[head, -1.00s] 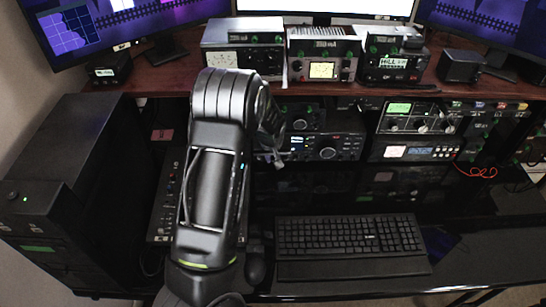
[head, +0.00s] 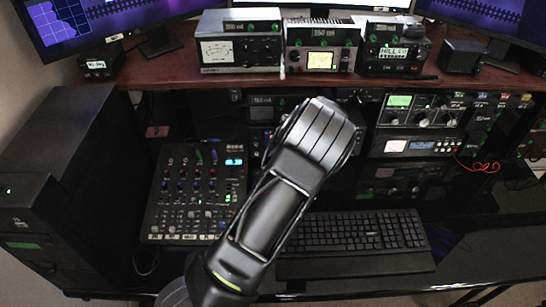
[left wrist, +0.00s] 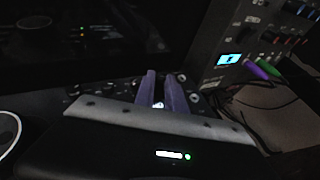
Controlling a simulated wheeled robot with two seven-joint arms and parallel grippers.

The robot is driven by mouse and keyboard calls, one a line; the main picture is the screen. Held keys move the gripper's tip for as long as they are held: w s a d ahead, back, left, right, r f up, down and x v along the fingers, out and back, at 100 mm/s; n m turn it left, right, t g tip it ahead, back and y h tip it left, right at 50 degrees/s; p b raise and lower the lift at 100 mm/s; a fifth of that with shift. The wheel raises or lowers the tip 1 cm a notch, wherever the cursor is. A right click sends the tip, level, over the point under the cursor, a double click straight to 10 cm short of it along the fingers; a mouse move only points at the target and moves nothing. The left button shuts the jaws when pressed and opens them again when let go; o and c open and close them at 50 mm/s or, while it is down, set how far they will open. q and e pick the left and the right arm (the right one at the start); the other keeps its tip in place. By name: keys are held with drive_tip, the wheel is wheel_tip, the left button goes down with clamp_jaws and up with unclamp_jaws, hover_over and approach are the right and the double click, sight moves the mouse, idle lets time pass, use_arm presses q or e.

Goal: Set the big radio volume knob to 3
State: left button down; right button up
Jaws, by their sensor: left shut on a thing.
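My left arm (head: 285,200) rises across the middle of the head view; its gripper is hidden behind the arm there. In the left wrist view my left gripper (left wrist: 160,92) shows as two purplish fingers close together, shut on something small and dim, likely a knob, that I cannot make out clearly. The lower radio stack behind the arm is mostly covered, so the big volume knob and its setting are hidden. My right gripper is not in view.
A mixer (head: 195,192) stands left of my arm; its lit display shows in the wrist view (left wrist: 230,59). A keyboard (head: 365,232) lies below right. Rack units (head: 415,147) stand right, and several radios (head: 322,50) on the upper shelf. A black cabinet (head: 65,165) stands left.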

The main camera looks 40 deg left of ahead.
use_arm(q)
drive_tip(key=shift+w+d+f+g+y+b, duration=0.15)
drive_tip(key=shift+g+y+b, duration=0.25)
drive_tip(key=shift+y+b, duration=0.2)
drive_tip(key=c, duration=1.7)
unclamp_jaws()
